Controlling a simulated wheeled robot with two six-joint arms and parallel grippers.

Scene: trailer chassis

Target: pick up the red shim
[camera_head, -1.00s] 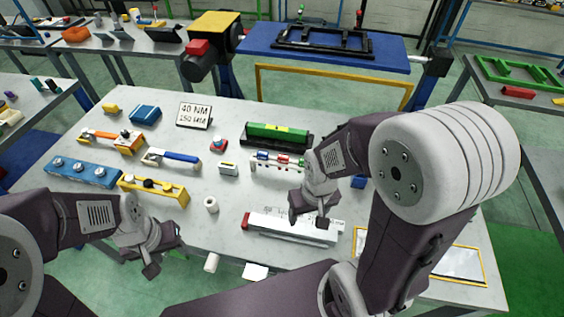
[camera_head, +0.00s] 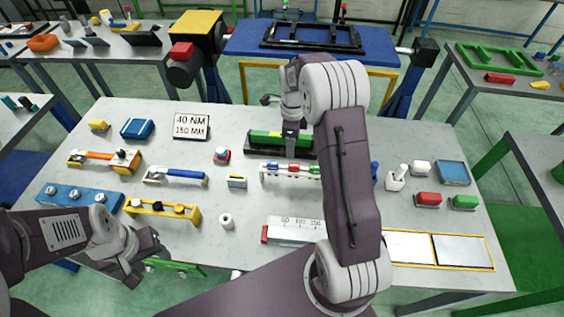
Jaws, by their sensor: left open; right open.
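Small coloured pieces sit in a low white rack (camera_head: 263,173) near the middle of the table. A red piece (camera_head: 294,168) among them looks like the red shim, though it is very small. Blue and green pieces stand beside it. My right gripper (camera_head: 290,153) points down just behind the rack, in front of the green block; it is open, and I cannot tell whether its fingertips touch anything. My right forearm covers the rack's right end. My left gripper (camera_head: 150,270) is open and empty near the table's front edge, at the lower left.
A green block (camera_head: 265,137) on a black base stands behind the rack. A white roll (camera_head: 226,221) and a grey bar with a red end (camera_head: 265,234) lie in front. The left front of the table has a yellow bracket (camera_head: 150,208).

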